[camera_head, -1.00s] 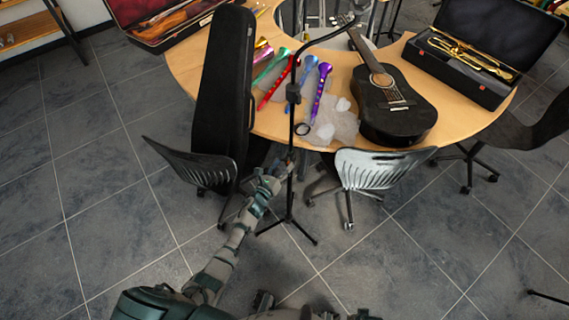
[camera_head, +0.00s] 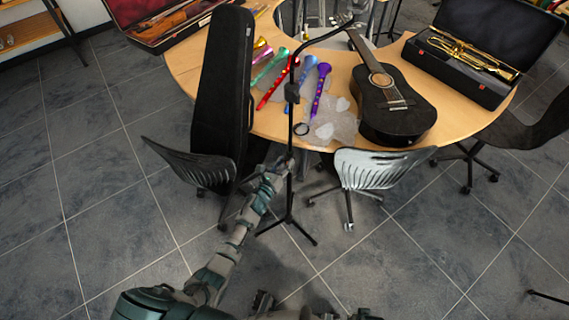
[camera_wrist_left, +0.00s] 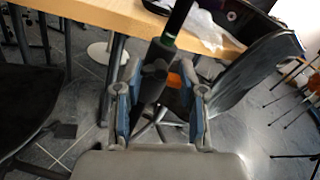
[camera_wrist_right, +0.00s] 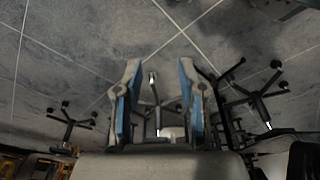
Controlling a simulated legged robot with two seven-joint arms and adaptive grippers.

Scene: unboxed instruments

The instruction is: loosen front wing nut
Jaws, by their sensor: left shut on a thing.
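A black microphone stand (camera_head: 290,190) with a boom on top stands upright on tripod legs in front of the table. My left gripper (camera_head: 284,160) is at the stand's pole, below the table edge level in the head view. In the left wrist view the fingers of my left gripper (camera_wrist_left: 161,100) lie on both sides of the stand's thick black collar (camera_wrist_left: 153,82) and are shut on it. A small orange part (camera_wrist_left: 174,80) shows beside the collar; I cannot tell whether it is the wing nut. My right gripper (camera_wrist_right: 160,95) is open and empty, over the floor.
A curved wooden table (camera_head: 285,128) holds a black guitar (camera_head: 396,112), coloured horns (camera_head: 320,88) and a trumpet case (camera_head: 465,80). A tall black case (camera_head: 221,90) leans left of the stand. Chairs (camera_head: 372,168) (camera_head: 196,167) flank the stand.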

